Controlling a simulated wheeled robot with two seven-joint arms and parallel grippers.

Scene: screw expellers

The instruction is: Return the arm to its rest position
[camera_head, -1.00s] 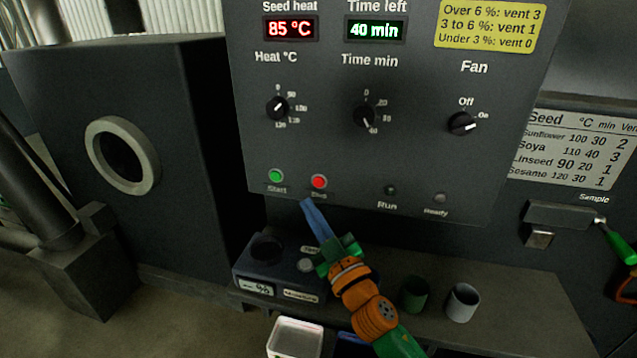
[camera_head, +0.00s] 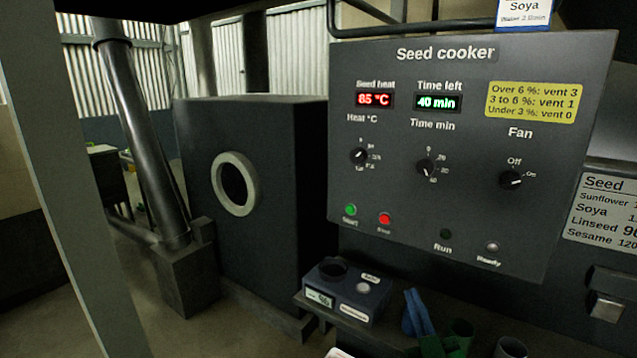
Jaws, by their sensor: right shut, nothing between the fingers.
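Most of the right arm is out of the frame. My left gripper is not in view. The panel reads 85 °C seed heat and 40 min time left. The green Start button (camera_head: 350,210) and red Stop button (camera_head: 384,218) are uncovered. The Run lamp (camera_head: 446,234) looks dark.
A dark box with a round port (camera_head: 234,184) stands left of the panel. A pale post (camera_head: 70,200) crosses the left side.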

